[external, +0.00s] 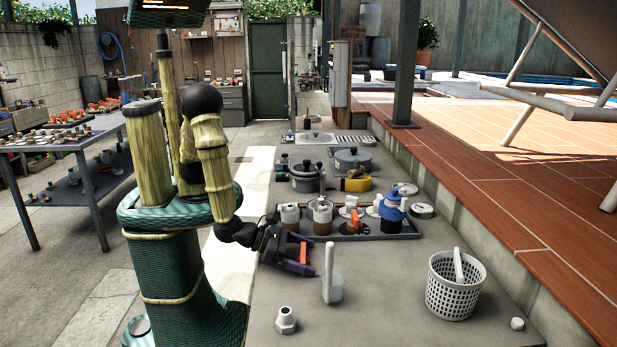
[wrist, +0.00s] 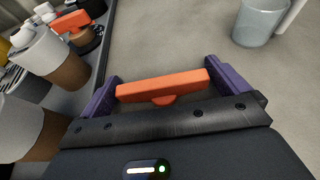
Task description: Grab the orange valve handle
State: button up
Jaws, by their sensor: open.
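My gripper (external: 290,250) has purple fingers and sits low over the grey counter, just in front of the dark tray. In the wrist view, its two fingers (wrist: 165,85) are spread wide. An orange valve handle (wrist: 160,86) lies lengthwise between them, its ends close to each finger; I cannot tell whether they touch. It also shows in the external view (external: 303,252) as a small orange piece between the fingers. A second orange handle (external: 354,222) stands on a valve in the tray, and an orange handle also shows at the wrist view's upper left (wrist: 70,22).
The dark tray (external: 400,237) holds several jars and valve parts. On the counter, a clear cup (external: 333,290) with a white stick stands right of my gripper, a white nut-shaped fitting (external: 286,321) lies in front, and a white perforated basket (external: 455,290) stands farther right.

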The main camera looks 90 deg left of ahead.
aim_at(304, 252)
jog(key=shift+c, duration=0.4)
jog(key=c, duration=0.6)
notch_tip(304, 252, up, 10)
jog(key=shift+r, duration=0.1)
dwell(0.4)
